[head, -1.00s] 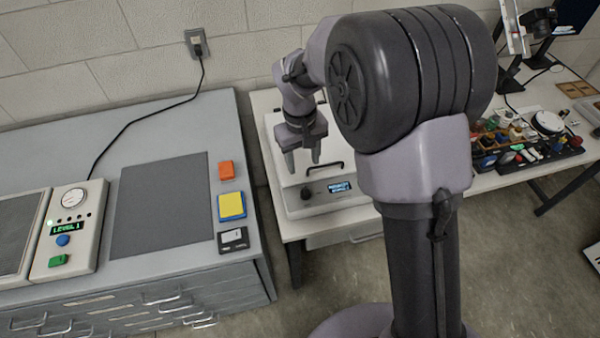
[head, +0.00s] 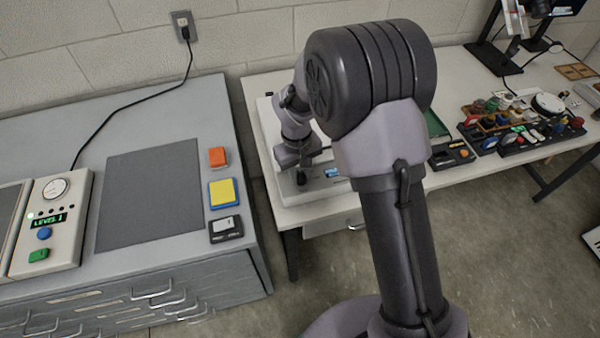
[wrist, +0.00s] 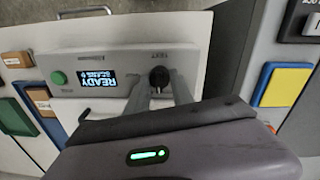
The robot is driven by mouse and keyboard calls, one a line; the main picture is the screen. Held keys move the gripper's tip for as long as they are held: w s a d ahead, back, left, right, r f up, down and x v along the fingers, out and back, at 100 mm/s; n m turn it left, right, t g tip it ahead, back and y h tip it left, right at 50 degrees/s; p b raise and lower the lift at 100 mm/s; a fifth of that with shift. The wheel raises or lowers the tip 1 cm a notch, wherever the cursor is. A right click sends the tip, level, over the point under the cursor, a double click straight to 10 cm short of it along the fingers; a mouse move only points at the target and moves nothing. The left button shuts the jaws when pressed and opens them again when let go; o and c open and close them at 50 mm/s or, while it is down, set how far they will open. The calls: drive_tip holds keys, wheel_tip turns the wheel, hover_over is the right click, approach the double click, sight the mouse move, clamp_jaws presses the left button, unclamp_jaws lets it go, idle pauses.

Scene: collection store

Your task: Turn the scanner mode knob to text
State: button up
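The scanner (wrist: 95,72) shows its pale front panel in the wrist view. The panel carries a lit display (wrist: 95,79), a green button (wrist: 58,77) and the dark scanner mode knob (wrist: 159,75). Small lettering stands by the knob, too blurred to read surely. My gripper (wrist: 160,82) is at the knob, its two fingers apart, one on each side of it; contact cannot be told. The knob's pointer direction is unclear. In the head view my gripper (head: 299,174) is low over the scanner (head: 288,187), and my arm hides part of the scanner.
The grey cabinet (head: 90,125) stands left of the scanner table (head: 385,80), with a gap between. On it are a dark mat (head: 150,195), an orange block (head: 217,157) and a yellow-blue block (head: 224,193). Several small items (head: 520,120) crowd the table's right side.

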clamp_jaws()
